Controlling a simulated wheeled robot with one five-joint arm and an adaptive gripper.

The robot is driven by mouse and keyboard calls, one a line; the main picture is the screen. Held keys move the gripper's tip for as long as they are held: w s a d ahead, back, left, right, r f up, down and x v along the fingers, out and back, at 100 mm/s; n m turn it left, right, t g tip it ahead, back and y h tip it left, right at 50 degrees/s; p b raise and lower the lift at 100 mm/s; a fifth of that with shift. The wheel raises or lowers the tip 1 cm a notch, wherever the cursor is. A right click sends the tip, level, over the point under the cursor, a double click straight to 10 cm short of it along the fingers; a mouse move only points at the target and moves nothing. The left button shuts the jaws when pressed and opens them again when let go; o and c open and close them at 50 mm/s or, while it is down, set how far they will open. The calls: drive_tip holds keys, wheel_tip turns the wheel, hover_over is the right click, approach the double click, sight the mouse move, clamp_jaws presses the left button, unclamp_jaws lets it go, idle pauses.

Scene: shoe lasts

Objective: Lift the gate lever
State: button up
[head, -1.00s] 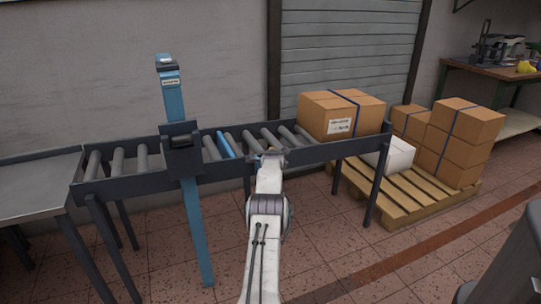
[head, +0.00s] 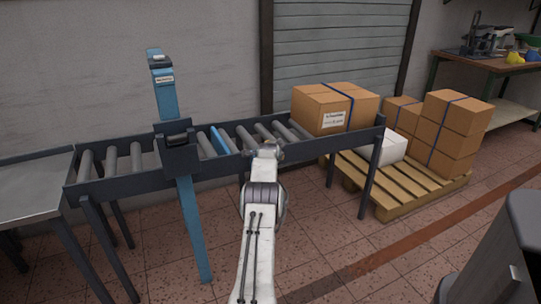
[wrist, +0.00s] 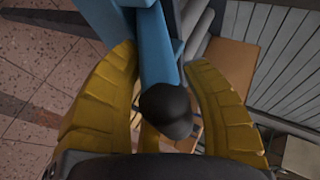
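The gate lever shows in the wrist view as a light blue bar (wrist: 155,50) ending in a black rounded knob (wrist: 165,110). My gripper (wrist: 163,58) has its yellow fingers spread on both sides of the bar and knob. A narrow gap shows between the bar and the right finger; whether the left finger touches the knob is unclear. In the head view my gripper (head: 265,150) is at the front rail of the roller conveyor, right of the blue post (head: 163,95) with its dark box (head: 178,150). There, the fingers and knob cannot be made out.
The roller conveyor (head: 110,185) runs across the view, with a blue strip (head: 220,141) among its rollers. A strapped carton (head: 318,110) sits on its right end. A pallet (head: 405,192) with cartons stands behind right. A grey metal table (head: 35,185) adjoins the left.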

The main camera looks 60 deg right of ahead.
drive_tip(key=shift+o, duration=1.4)
drive_tip(key=shift+a, duration=0.15)
drive_tip(key=v, duration=1.1)
drive_tip(key=shift+a+r, duration=0.25)
drive_tip(key=shift+a, duration=0.05)
drive_tip(key=shift+s, duration=0.1)
